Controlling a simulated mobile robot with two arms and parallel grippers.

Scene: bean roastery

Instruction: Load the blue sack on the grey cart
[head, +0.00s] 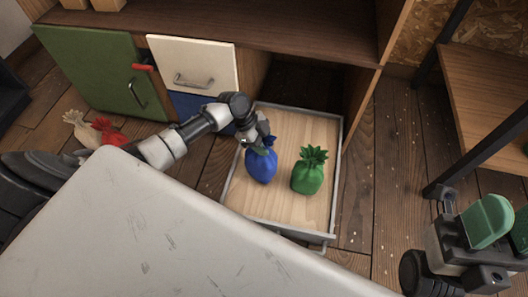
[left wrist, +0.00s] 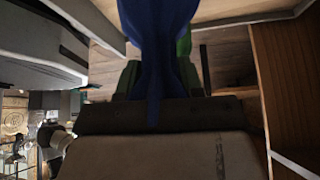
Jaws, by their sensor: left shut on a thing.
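The blue sack (head: 261,165) is upright over the open wooden drawer (head: 290,207). My left gripper (head: 259,145) is shut on its gathered neck from above. I cannot tell whether the sack's base touches the drawer floor. In the left wrist view the blue sack (left wrist: 157,40) hangs between the green fingers (left wrist: 158,80). A large pale grey, scratched top (head: 150,235), which looks like the grey cart, fills the lower left of the head view. My right gripper (head: 507,225) is at the lower right edge, partly cut off, with no sack seen at it.
A green sack (head: 308,171) stands in the drawer just right of the blue one. A red sack (head: 106,131) and a beige sack (head: 78,127) lie behind the grey top's left side. A cabinet (head: 95,70) stands behind; a dark-framed shelf (head: 495,85) is at right.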

